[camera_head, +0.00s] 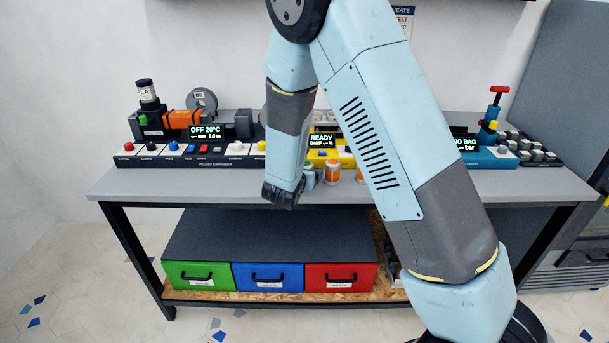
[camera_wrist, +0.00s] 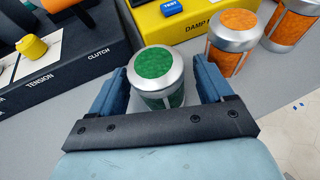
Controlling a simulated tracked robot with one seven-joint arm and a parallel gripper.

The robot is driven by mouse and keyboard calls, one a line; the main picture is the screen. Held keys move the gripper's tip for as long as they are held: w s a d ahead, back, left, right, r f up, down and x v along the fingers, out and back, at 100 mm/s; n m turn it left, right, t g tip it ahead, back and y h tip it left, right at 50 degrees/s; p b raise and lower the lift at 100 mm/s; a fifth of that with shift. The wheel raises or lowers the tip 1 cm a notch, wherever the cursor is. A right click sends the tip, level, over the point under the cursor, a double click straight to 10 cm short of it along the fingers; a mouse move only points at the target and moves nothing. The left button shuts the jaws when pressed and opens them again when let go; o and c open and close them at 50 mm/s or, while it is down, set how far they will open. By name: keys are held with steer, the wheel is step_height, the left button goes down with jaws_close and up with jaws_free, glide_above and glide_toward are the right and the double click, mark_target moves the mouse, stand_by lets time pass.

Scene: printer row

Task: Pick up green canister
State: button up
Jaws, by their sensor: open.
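The green canister (camera_wrist: 158,68) stands upright on the grey worktop, with a green top and a silver metal rim. In the wrist view it sits between the two fingers of my gripper (camera_wrist: 162,88). The fingers are apart, and a gap shows on each side of the canister, narrower on the left. In the head view my gripper (camera_head: 302,182) is low over the front of the worktop, and the green canister is mostly hidden there.
Two orange canisters stand to the right, a nearer one (camera_wrist: 231,38) and a farther one (camera_wrist: 292,22). A yellow unit (camera_wrist: 185,14) stands behind the green canister. A dark control panel (camera_wrist: 75,48) is on the left. The grey worktop (camera_head: 150,184) has free room at the left front.

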steer(key=shift+c, duration=0.5)
steer(key=c, duration=1)
steer(key=shift+r, duration=0.1)
